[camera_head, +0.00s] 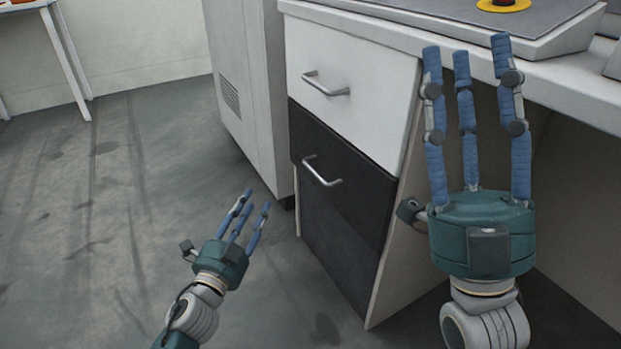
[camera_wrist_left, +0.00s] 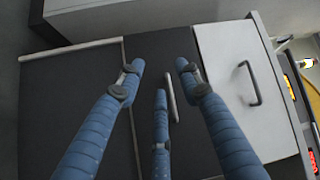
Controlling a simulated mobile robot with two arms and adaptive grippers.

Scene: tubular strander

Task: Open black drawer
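The black drawer (camera_head: 355,185) sits in the cabinet under the worktop, below a white drawer. Its front looks flush, and its silver bar handle (camera_head: 320,177) is bare. My left gripper (camera_head: 250,207) is open and empty, in front of and to the left of the black drawer, apart from the handle. In the left wrist view, the black drawer (camera_wrist_left: 160,47) lies beyond the spread blue fingers. The handle (camera_wrist_left: 171,97) shows between the middle and right fingers. My right gripper (camera_head: 470,55) is open and empty, with fingers pointing up, in front of the cabinet's right side and worktop.
The white drawer (camera_head: 370,75) above has its own handle (camera_head: 325,90). A grey machine cabinet (camera_head: 240,85) stands left of the drawers. The worktop (camera_head: 580,95) overhangs at the right, with a panel bearing a yellow and red button (camera_head: 503,4). The floor (camera_head: 100,220) at left is clear.

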